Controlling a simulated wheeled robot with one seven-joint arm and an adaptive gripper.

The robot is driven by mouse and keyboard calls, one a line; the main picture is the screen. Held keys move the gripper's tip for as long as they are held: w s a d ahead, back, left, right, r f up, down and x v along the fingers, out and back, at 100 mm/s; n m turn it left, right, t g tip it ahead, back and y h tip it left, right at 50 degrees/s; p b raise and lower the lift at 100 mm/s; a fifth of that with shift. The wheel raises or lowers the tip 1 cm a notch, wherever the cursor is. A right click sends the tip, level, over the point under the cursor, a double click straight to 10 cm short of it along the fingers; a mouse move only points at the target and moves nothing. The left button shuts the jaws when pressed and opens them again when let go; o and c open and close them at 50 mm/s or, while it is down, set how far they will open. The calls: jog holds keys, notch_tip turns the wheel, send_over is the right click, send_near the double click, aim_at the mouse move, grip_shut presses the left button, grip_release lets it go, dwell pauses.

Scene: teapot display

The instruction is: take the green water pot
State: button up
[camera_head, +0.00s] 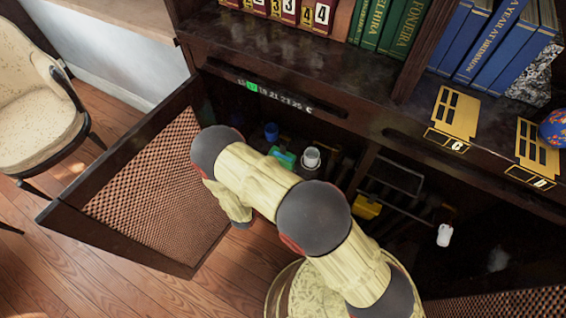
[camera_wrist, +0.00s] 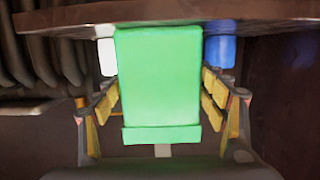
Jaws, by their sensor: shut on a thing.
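The green water pot (camera_wrist: 160,80) fills the middle of the wrist view, a blocky bright green shape with a wider band at its lower end. My gripper (camera_wrist: 159,92) has one yellow-padded finger on each side of the pot and is shut on it. In the head view a green thing (camera_head: 283,157), apparently the same pot, shows inside the open cabinet, partly behind my arm. My gripper cannot be made out in the head view. Whether the pot is still touching the shelf cannot be told.
A blue pot (camera_head: 271,131) and a white pot (camera_head: 311,158) stand close to the green one. The open cabinet door (camera_head: 145,185) is left of my arm. A dark shelf (camera_head: 270,60) with books overhangs the compartment. A yellow object (camera_head: 366,208) lies further right.

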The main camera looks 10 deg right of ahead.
jog(key=shift+r, duration=0.1)
jog(key=shift+r+p, duration=1.05)
jog(key=shift+r, duration=0.4)
jog(key=f+v, duration=0.2)
jog(key=v, duration=0.9)
jog(key=shift+s+a, duration=0.35)
jog(key=shift+s, duration=0.15)
jog(key=shift+f, duration=0.1)
